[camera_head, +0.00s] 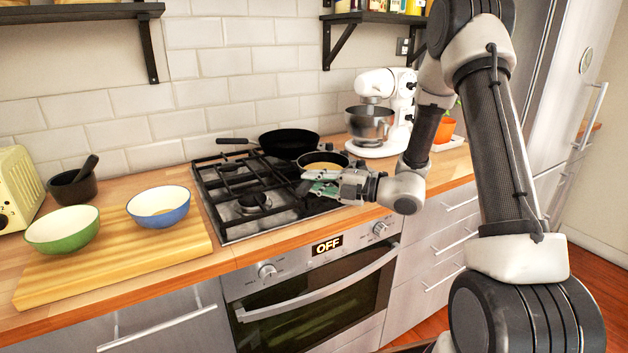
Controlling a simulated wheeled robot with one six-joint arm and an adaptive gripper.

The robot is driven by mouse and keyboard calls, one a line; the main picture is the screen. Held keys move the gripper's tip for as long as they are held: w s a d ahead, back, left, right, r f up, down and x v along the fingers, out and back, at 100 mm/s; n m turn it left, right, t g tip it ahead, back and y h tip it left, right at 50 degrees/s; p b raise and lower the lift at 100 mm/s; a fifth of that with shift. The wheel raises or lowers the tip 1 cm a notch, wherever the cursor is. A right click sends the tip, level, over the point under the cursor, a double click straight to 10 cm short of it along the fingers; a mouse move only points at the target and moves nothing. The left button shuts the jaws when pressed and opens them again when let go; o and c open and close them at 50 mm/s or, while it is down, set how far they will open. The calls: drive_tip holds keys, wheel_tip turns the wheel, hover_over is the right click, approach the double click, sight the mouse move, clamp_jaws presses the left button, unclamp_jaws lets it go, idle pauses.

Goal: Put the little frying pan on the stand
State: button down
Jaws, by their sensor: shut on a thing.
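The little frying pan (323,158) has a dark rim and a tan inside. It is over the right front part of the hob, just behind my gripper (312,187). My gripper is shut at the pan's near side, and the pan's handle is hidden by the fingers. The black grate (236,182) of the hob is the only stand-like support I can make out. I cannot tell whether the little pan touches it or hangs slightly above it.
A larger black pan (289,141) sits on the back burner, close behind. A white stand mixer (385,110) with a steel bowl stands to the right. A green bowl (62,232) and a blue bowl (158,205) are on a wooden board (120,258). The left burners are clear.

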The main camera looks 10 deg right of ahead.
drive_tip(key=shift+f, duration=0.1)
drive_tip(key=c, duration=1.3)
unclamp_jaws()
